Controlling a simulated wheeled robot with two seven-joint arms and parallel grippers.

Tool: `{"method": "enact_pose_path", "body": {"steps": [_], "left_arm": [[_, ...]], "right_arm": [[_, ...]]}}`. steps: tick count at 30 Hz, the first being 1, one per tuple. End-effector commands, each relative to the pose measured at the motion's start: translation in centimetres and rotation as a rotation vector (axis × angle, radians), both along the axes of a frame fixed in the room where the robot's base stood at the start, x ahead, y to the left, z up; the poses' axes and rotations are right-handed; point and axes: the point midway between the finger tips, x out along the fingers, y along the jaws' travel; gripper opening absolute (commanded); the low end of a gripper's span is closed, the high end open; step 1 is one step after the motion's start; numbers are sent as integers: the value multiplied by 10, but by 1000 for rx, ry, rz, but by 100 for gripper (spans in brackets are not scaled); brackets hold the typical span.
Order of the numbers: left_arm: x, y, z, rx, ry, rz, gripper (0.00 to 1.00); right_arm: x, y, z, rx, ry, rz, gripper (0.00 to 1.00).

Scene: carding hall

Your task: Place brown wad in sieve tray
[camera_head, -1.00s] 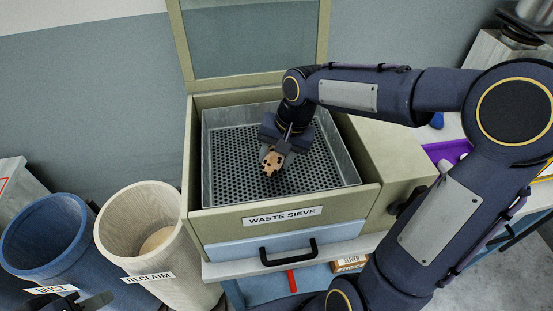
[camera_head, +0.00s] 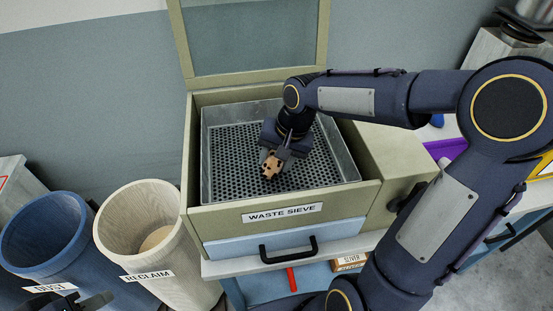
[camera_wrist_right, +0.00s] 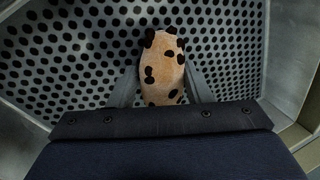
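The brown wad (camera_head: 270,166) is tan with dark spots and also shows in the right wrist view (camera_wrist_right: 163,72). My right gripper (camera_head: 274,160) is shut on it, with a finger on each side in the right wrist view (camera_wrist_right: 160,88). The sieve tray (camera_head: 221,182) is a grey metal tray with a perforated floor, set in the box labelled WASTE SIEVE. The wad is inside the tray's outline, over the perforated floor; I cannot tell whether it touches the floor. My left gripper (camera_head: 88,303) shows only in part at the bottom left edge.
The sieve box's lid (camera_head: 251,75) stands open behind the tray. A cream RECLAIM bin (camera_head: 130,221) and a blue DUST bin (camera_head: 40,232) stand to the left. A blue drawer with a black handle (camera_head: 288,252) is below the tray. A purple item (camera_head: 446,149) lies at the right.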

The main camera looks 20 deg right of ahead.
Motion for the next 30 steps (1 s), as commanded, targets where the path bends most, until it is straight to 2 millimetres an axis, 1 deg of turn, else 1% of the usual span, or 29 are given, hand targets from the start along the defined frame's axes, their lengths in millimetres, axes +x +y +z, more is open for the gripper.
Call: {"method": "enact_pose_path", "body": {"steps": [1,7,11,12,14,21,24,27,30], "left_arm": [[0,0,-3,0,0,0,36],[0,0,-3,0,0,0,36],[0,0,6,0,0,0,36],[0,0,11,0,0,0,36],[0,0,7,0,-1,0,36],[0,0,7,0,0,0,36],[0,0,7,0,0,0,36],[0,0,7,0,0,0,36],[0,0,7,0,0,0,36]], "right_arm": [[-6,-1,-13,0,30,2,53],[-6,-2,-14,-1,31,0,53],[-6,-2,-4,-2,32,-1,53],[-7,-2,2,-2,32,0,53],[-7,-4,8,-3,28,-2,53],[-14,-15,64,-2,17,-1,53],[-17,-20,85,-1,16,-1,53],[-19,-23,101,-1,16,2,53],[-21,-25,113,0,16,2,53]]}}
